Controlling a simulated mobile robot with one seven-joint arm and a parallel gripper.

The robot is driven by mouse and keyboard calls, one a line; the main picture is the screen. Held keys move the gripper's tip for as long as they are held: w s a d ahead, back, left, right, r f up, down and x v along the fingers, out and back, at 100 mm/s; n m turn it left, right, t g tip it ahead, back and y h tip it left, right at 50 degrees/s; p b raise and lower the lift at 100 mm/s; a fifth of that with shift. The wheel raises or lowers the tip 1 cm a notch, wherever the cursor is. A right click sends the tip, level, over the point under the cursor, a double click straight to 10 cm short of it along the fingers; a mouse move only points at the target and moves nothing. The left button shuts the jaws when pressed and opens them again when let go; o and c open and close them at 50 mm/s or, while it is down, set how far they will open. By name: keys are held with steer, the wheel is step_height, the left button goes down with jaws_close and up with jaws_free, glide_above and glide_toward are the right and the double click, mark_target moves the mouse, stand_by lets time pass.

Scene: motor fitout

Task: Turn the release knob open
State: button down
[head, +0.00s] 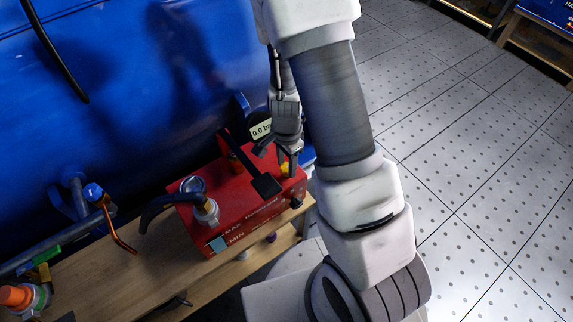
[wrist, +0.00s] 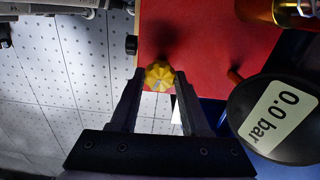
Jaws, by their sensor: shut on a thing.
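The release knob (wrist: 159,76) is yellow and ribbed, on the red top of the pump box. In the wrist view it sits between the fingertips of my gripper (wrist: 158,84), which is shut on it. In the head view the knob (head: 285,169) shows only as a small yellow patch beside my gripper (head: 288,165), at the right end of the red pump box (head: 235,205). The red top of the box (wrist: 205,45) fills the upper middle of the wrist view. The fingers hide part of the knob's sides.
A round gauge reading 0.0 bar (wrist: 280,118) stands close right of my gripper in the wrist view. A black lever handle (head: 250,163) crosses above the box. Tiled floor (head: 470,150) lies right.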

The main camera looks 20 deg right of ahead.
mark_target(287, 168)
steer(key=n+b, duration=0.2)
steer(key=n, duration=0.3)
steer(key=shift+n, duration=0.3)
steer(key=n+b, duration=0.2)
steer(key=n, duration=0.2)
steer(key=shift+n, duration=0.3)
steer(key=shift+c, duration=1.9)
jaws_free()
steer(key=shift+r, duration=0.15)
step_height(287, 168, up, 17)
steer(key=p, duration=0.2)
steer(key=shift+r, duration=0.15)
